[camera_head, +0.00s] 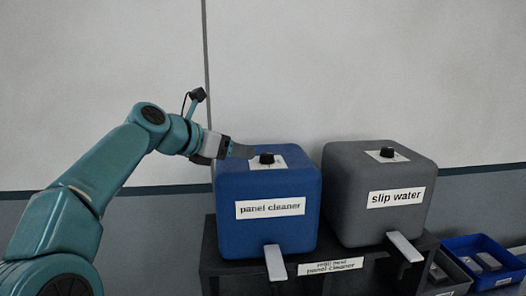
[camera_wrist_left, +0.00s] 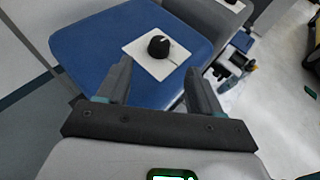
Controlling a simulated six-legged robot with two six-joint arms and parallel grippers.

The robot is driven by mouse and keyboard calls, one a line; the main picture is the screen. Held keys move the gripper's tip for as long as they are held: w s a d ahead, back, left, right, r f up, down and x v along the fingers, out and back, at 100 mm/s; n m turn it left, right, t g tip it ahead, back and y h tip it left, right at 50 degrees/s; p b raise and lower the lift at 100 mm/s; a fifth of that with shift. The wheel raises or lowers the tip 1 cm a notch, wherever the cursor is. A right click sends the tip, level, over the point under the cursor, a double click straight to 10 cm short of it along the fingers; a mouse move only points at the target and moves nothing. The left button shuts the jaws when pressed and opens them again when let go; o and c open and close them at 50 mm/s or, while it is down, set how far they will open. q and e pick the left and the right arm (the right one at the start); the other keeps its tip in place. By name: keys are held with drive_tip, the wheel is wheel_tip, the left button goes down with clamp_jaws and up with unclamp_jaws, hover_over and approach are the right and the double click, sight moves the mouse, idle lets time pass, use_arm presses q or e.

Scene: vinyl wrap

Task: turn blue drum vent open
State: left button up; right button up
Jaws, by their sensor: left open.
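The blue drum (camera_head: 235,188) labelled "panel cleaner" stands on a dark rack, and its blue top also fills the upper part of the left wrist view (camera_wrist_left: 98,58). Its vent is a black round knob (camera_head: 267,158) on a white square plate on top. The knob (camera_wrist_left: 158,47) also shows in the left wrist view, with a small light mark. My left gripper (camera_head: 248,152) is just left of the knob, low over the drum top. Its fingers (camera_wrist_left: 158,75) are apart and empty, with the knob beyond the tips, roughly centred between them. My right gripper is not in view.
A grey drum (camera_head: 343,205) labelled "slip water" with a similar knob (camera_head: 387,154) stands close on the right. Pale levers (camera_head: 275,262) stick out at the front of the drums. Blue and grey bins (camera_head: 468,243) lie at lower right. A plain wall is behind.

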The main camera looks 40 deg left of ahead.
sight(265, 154)
use_arm(q)
drive_tip(key=p+x, duration=0.1)
drive_tip(key=x, duration=0.8)
drive_tip(key=shift+w+f+p, duration=0.1)
drive_tip(key=shift+w+p, duration=0.25)
drive_tip(key=shift+s+d, duration=0.1)
